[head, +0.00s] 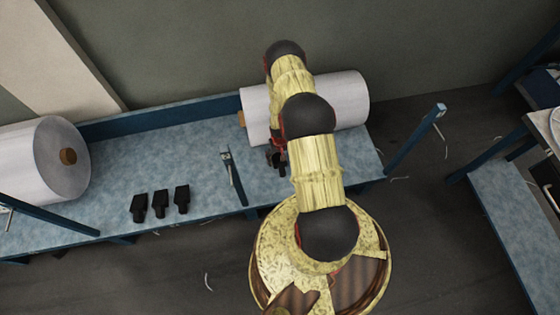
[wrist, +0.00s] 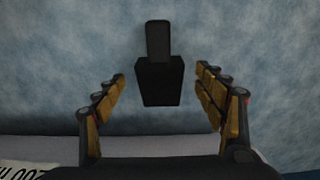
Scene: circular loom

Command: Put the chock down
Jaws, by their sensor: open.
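A black chock (wrist: 160,80), a block with a narrower tongue, lies on the mottled blue bench top in the wrist view. My gripper (wrist: 161,76) is open, with one finger on each side of the chock and a visible gap on both sides. In the head view my gripper (head: 277,159) is low over the right part of the bench, just in front of the right white roll (head: 348,98). My arm partly covers this spot there, so I cannot clearly separate the chock from the dark fingers.
Three black chocks (head: 160,204) stand in a row on the bench (head: 110,183), left of a blue divider (head: 233,178). A large white roll (head: 45,160) lies at the left end. A blue post (head: 415,140) rises at the right end. A printed label (wrist: 25,171) shows in the wrist view.

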